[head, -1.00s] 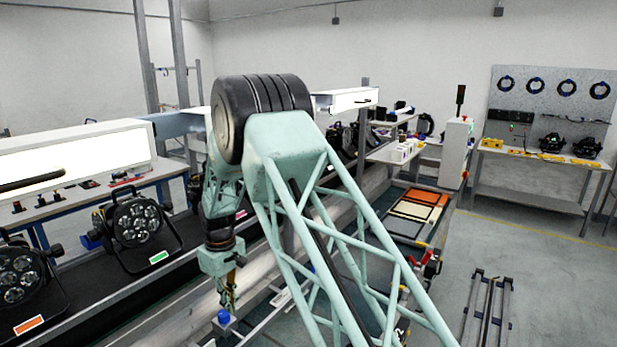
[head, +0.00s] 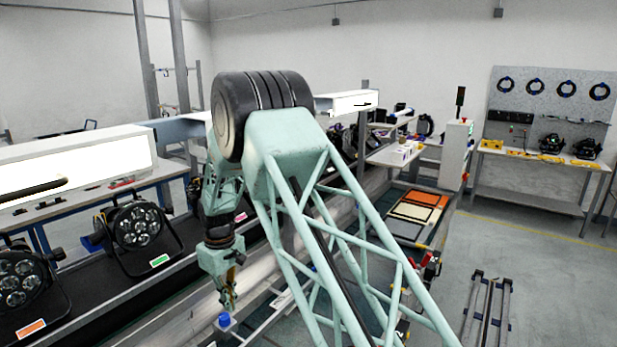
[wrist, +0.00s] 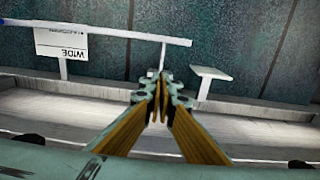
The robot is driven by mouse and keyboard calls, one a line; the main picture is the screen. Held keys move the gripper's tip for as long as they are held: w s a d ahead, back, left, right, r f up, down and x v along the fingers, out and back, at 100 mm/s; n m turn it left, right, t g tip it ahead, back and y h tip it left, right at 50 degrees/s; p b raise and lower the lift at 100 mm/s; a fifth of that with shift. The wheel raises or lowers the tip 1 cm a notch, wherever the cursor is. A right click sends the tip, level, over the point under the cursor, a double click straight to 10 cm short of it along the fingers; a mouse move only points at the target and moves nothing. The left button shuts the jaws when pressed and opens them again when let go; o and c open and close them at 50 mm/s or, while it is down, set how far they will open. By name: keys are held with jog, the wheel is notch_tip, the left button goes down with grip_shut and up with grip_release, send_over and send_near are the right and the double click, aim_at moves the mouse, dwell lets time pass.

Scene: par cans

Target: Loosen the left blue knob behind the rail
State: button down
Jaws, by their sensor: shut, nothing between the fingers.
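A blue knob (head: 224,320) stands low in the head view, on a pale fitting beside the rail (head: 188,312). I see only this one blue knob clearly. My gripper (head: 228,304) points down just above it, with its tips close to the knob. I cannot tell whether they touch it. In the wrist view my gripper (wrist: 160,98) is shut, its two tan-sided fingers meeting at the tips with nothing between them.
Black lamps (head: 137,226) stand on the dark shelf at left. In the wrist view, a pale bar (wrist: 110,31) carries a white card (wrist: 62,46) marked WIDE, and a small pale T-shaped piece (wrist: 211,74) stands right of my fingers.

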aim_at(224, 319)
jog(key=shift+a+r+p, duration=0.25)
jog(key=shift+r+p, duration=0.3)
jog(key=shift+p, duration=1.8)
jog(key=shift+a+p, duration=0.1)
jog(key=shift+p, duration=0.75)
jog(key=shift+f, duration=0.2)
notch_tip(224, 319, down, 7)
jog(key=b, duration=0.2)
jog(key=shift+r+b, duration=0.2)
jog(key=shift+b, duration=0.15)
